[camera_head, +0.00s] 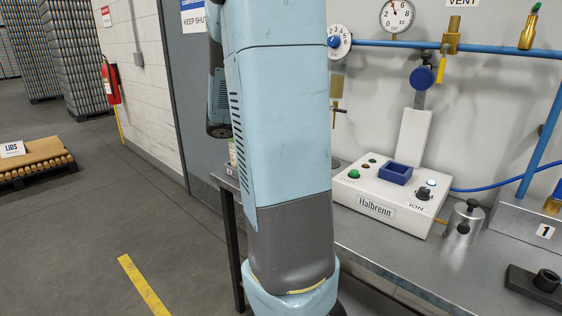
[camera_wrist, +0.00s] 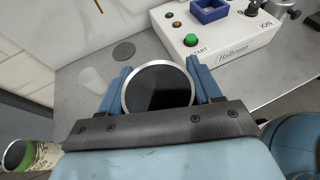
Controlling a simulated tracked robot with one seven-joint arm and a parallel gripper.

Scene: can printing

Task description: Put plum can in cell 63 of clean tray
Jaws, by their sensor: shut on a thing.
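In the wrist view my gripper (camera_wrist: 158,82) has its blue fingers on either side of a round can with a bright silver rim (camera_wrist: 126,103) and a dark open top. It is shut on this can. The can's outer wall is hidden, so I cannot tell whether it is the plum one. Below it lies a grey metal bench top (camera_wrist: 75,73). No clean tray or numbered cell is visible in either view. In the head view my own arm hides the gripper and the held can.
A white Halbrenn console (camera_head: 387,198) with a blue square holder (camera_head: 395,173) stands on the bench. A can with green and white print (camera_wrist: 38,157) is at the wrist view's lower left. A dark disc (camera_wrist: 123,52) lies on the bench. Open floor lies left.

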